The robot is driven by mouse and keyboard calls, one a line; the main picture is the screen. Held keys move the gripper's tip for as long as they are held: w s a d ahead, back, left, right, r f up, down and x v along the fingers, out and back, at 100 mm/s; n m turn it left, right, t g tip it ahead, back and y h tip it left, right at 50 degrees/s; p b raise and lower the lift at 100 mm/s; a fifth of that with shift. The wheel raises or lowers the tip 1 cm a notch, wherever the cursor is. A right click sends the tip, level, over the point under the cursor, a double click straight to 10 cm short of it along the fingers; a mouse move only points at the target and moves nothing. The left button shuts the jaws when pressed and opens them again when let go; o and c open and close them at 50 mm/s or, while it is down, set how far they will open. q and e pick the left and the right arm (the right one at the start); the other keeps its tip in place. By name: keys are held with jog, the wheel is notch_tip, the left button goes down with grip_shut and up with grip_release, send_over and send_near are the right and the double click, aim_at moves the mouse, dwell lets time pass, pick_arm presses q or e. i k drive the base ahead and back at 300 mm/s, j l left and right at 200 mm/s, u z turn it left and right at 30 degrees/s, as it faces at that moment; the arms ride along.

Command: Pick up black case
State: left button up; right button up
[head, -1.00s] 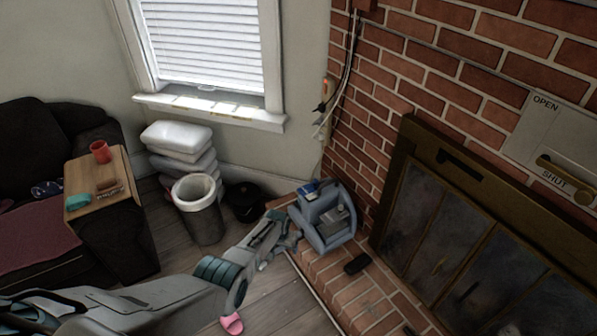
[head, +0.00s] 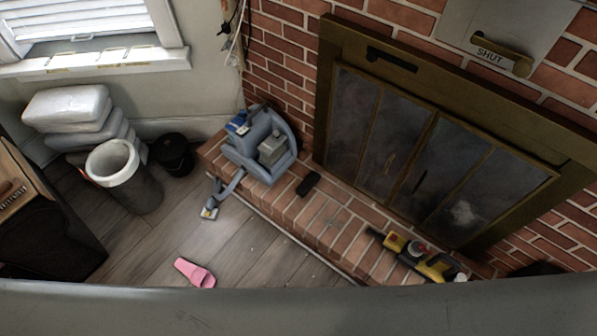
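A small, dark, rounded oblong that looks like the black case (head: 309,184) lies flat on the brick hearth (head: 333,222). It is just right of a blue-grey machine (head: 262,150), with a gap of brick between them, and in front of the fireplace doors. Nothing touches or covers it. Neither of my grippers shows in the head view now. A broad grey part of my own body crosses the bottom of the view.
A yellow and black tool (head: 425,258) lies further right on the hearth. A pink slipper (head: 195,272) and the machine's hose nozzle (head: 210,212) are on the wood floor. A bin (head: 125,175) and a black pot (head: 172,155) stand left. Floor before the hearth is mostly clear.

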aim_at(312, 178)
jog(key=i+j+z, duration=0.8)
jog(key=j, duration=0.2)
jog(key=k+z, duration=0.1)
jog(key=z, duration=0.3)
